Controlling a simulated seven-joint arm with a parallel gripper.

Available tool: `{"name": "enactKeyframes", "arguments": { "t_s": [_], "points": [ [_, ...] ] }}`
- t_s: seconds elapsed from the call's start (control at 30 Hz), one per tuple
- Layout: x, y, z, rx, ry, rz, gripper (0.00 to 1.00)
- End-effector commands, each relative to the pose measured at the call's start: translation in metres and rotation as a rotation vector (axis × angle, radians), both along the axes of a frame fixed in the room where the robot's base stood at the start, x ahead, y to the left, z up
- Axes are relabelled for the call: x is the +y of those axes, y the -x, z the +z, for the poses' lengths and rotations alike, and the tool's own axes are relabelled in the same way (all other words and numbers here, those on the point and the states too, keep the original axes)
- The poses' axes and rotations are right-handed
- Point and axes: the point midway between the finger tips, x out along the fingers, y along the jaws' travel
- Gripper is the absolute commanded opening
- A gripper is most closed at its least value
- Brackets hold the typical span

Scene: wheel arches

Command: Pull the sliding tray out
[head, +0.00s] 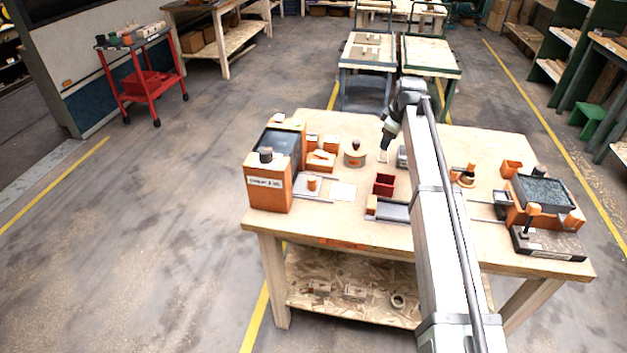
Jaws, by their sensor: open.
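My gripper (384,155) points down above the middle of the wooden workbench, behind a small dark red open box (384,184). It is open, and I see nothing between its fingers, though they are small here. A low grey tray-like piece (392,211) with an orange left end lies near the bench's front edge, apart from my gripper; my arm passes close to its right end. Another flat grey strip (482,211) lies right of my arm, beside an orange and dark unit (545,196). I cannot tell for sure which piece is the sliding tray.
A tall orange box (268,190) with a white label stands at the bench's left end. A round tan part (355,155) is left of my gripper. Orange blocks (320,160) and a white sheet (342,192) lie nearby. My arm hides part of the bench's middle.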

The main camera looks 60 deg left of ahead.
Motion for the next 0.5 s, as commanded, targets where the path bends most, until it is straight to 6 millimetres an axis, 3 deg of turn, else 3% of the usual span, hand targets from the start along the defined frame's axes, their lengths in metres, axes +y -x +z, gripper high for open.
{"name": "enactKeyframes", "arguments": {
  "t_s": [0.03, 0.1, 0.3, 0.5],
  "points": [
    [0.015, 0.03, 0.003, 0.016, 0.034, 0.034, 0.57],
    [0.029, 0.066, 0.005, 0.038, 0.085, 0.073, 0.57],
    [0.057, 0.164, 0.016, 0.087, 0.225, 0.173, 0.57],
    [0.067, 0.225, 0.024, 0.111, 0.318, 0.229, 0.57]
  ]
}}
